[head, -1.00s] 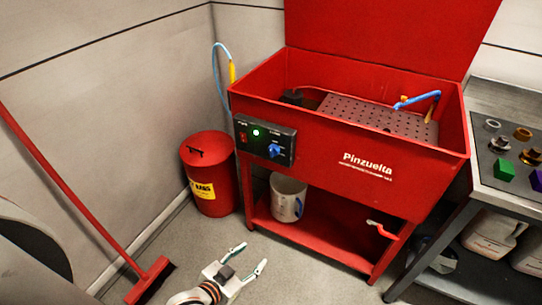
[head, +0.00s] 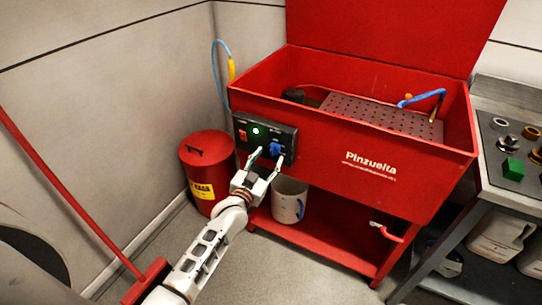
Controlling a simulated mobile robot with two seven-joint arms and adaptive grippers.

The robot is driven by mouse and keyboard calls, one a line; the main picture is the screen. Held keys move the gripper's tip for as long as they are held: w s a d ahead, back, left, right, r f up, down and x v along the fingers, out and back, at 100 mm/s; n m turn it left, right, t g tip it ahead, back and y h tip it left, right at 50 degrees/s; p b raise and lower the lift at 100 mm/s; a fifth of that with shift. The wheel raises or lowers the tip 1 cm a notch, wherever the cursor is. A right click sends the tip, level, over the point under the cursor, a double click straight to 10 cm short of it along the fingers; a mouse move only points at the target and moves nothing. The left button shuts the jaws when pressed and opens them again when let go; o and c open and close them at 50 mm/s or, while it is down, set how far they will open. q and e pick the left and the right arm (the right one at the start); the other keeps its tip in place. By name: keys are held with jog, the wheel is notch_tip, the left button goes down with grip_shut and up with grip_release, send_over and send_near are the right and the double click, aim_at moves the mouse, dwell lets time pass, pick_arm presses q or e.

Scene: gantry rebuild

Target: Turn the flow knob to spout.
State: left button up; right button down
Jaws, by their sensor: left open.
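The flow knob (head: 277,148) is blue and sits at the right of the black control panel (head: 250,128) on the front of the red parts washer (head: 330,150). A green light (head: 257,132) is lit on the panel, with a red switch (head: 242,134) left of it. My left gripper (head: 266,160) is open, its two fingers pointing up at the panel. The right finger is close to the knob's lower edge and the left finger is left of it; I cannot tell whether they touch. The blue spout (head: 420,99) lies over the perforated tray. My right gripper is not in view.
A red bin (head: 207,170) stands left of the washer. A white bucket (head: 289,198) is on the lower shelf below the panel. A red broom (head: 70,195) leans at the left. A workbench (head: 500,185) with small parts stands at the right.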

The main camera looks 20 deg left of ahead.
aim_at(273, 150)
pick_arm(q)
jog(key=shift+w, duration=1.25)
jog(key=c, duration=1.1)
